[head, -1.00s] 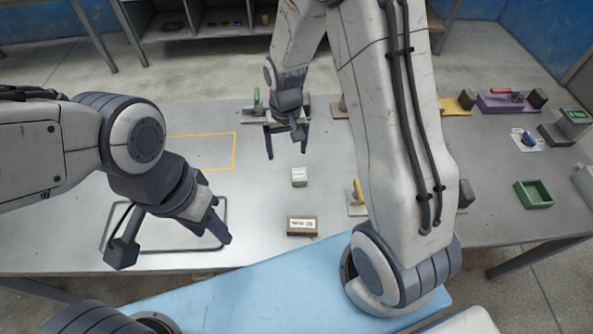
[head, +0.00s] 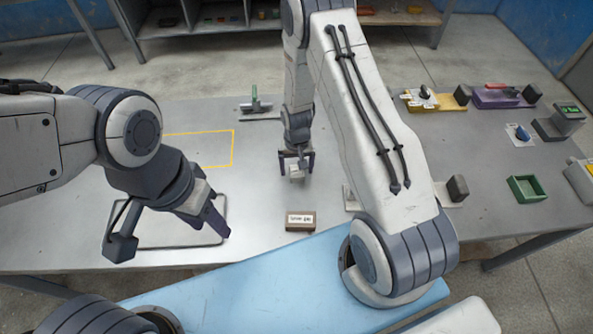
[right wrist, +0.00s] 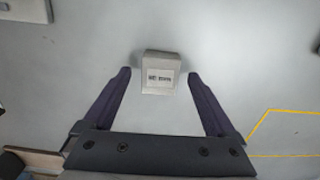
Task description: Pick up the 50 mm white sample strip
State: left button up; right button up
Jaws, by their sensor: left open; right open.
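The small white block with a dark printed label (right wrist: 160,72) stands on the table; its print is too small to read surely, so I cannot confirm it is the 50 mm strip. It also shows in the head view (head: 296,175). My right gripper (head: 297,168) is open around it, pointing down. In the right wrist view the block lies between the fingertips of my right gripper (right wrist: 159,74), with a gap at each side. My left gripper (head: 216,222) is open and empty above the table at the left, near a dark outlined tray.
A brown labelled block (head: 300,222) lies nearer the table's front edge. A yellow outline (head: 233,150) marks the table at the left. A green tray (head: 527,190) and purple and yellow fixtures stand at the right. My right arm hides part of the table's middle.

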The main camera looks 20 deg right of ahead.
jog(key=shift+f, duration=0.7)
grip_shut()
jog(key=shift+r, duration=0.1)
